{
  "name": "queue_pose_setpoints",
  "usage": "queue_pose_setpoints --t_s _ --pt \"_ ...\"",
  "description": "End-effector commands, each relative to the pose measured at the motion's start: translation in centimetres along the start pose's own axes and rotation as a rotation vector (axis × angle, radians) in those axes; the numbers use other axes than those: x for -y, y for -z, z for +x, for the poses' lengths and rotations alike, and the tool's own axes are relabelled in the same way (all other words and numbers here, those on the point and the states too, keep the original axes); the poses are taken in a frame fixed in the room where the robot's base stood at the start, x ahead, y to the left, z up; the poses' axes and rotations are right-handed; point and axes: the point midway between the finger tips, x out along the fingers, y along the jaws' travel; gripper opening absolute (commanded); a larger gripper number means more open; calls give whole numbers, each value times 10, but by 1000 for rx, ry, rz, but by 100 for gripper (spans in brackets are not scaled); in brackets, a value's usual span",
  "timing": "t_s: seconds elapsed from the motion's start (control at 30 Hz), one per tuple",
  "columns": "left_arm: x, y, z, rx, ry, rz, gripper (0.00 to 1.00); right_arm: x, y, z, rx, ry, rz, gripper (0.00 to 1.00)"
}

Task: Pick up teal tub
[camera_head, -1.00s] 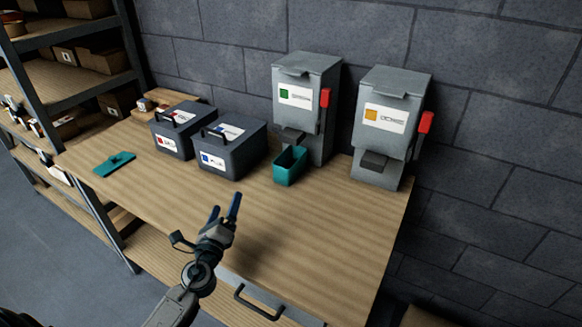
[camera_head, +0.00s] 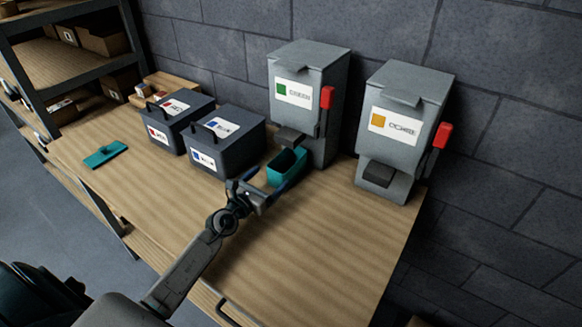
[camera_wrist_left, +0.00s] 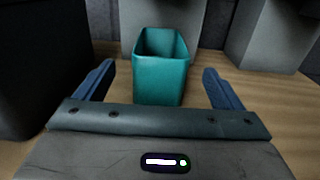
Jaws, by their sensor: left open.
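The teal tub (camera_head: 287,165) is an open-topped box standing upright on the wooden table, below the spout of the dispenser with the green label. My left gripper (camera_head: 268,182) is open just in front of the tub. In the left wrist view the tub (camera_wrist_left: 160,78) stands ahead, between the lines of the two blue fingers of my left gripper (camera_wrist_left: 164,84). The fingers do not appear to touch it. The tub looks empty where its inside shows. My right gripper is not seen.
The green-label dispenser (camera_head: 304,70) and the ochre-label dispenser (camera_head: 400,100) stand along the wall with red levers. Two dark lidded boxes (camera_head: 179,112) (camera_head: 228,133) are left of the tub. A teal flat tool (camera_head: 105,154) lies far left. The table's (camera_head: 300,235) front is clear.

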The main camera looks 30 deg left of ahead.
Motion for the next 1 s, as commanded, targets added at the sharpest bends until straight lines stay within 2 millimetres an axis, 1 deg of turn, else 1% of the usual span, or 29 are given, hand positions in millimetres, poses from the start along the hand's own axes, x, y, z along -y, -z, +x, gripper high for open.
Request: queue_pose_setpoints --t_s 0.03,0.1,0.23,0.37,0.53,0.67,0.77,0.97,1.0 --pt "0 0 9 2 -1 -3 89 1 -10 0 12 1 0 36" --pt "0 0 19 2 -1 -3 89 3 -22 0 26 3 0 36" --pt "0 0 30 2 -1 -2 89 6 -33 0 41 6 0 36" --pt "0 0 38 2 -1 -4 89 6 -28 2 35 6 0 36" --pt "1 0 64 2 0 -6 89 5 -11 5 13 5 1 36" --pt "0 0 79 2 -1 -4 89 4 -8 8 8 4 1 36" --pt "0 0 83 1 0 -4 89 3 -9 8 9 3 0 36" --pt "0 0 83 0 0 -3 89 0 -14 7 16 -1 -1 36" --pt "0 0 83 0 0 -3 83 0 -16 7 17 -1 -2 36"
